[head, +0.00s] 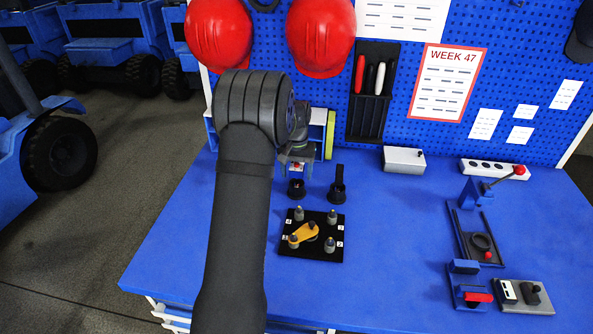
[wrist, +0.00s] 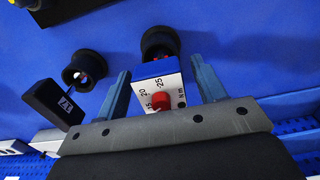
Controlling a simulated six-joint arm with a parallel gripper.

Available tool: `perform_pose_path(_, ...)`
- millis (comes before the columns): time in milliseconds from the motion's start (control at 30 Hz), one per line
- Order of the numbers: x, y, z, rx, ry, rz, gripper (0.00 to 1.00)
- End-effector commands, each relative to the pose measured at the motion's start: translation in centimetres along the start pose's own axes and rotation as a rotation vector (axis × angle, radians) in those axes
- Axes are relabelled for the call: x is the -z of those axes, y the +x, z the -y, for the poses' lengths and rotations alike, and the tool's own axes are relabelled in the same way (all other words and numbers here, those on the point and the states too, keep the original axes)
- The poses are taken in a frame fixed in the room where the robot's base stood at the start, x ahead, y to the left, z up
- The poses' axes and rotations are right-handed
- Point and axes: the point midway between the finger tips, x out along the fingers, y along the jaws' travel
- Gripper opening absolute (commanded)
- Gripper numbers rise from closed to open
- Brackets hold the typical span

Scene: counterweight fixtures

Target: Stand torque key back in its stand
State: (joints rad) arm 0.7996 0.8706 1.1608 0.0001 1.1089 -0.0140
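The torque key, a white block with a blue edge, a 15-20-25 scale and a red knob (wrist: 160,102), is between my gripper's fingers (wrist: 160,65). Blue shows between it and the right finger, so the gripper looks open around it. In the head view the key (head: 296,165) shows small under my gripper. A round black stand (head: 296,188) is below it; in the wrist view this stand (wrist: 160,38) is partly covered by the key, with red inside. I cannot tell whether the key's lower end sits in the stand.
A second black stand (head: 337,194) holds an upright black-handled tool (head: 338,174) close to the right. In front lies a black board (head: 320,250) with several posts and a yellow piece (head: 303,235). Fixtures occupy the table's right side. The table between is clear.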

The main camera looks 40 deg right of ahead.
Motion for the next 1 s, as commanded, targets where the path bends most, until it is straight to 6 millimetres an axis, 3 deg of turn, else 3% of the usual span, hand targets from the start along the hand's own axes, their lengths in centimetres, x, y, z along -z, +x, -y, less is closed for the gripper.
perform_pose_path(367, 0.1, -0.8, 0.0, 0.0, 0.0, -0.003, 0.63)
perform_pose_path(800, 0.1, -9.8, 0.0, 0.0, 0.0, -0.005, 0.63)
perform_pose_path(1000, 0.1, -12.5, 0.0, 0.0, 0.0, -0.002, 0.63)
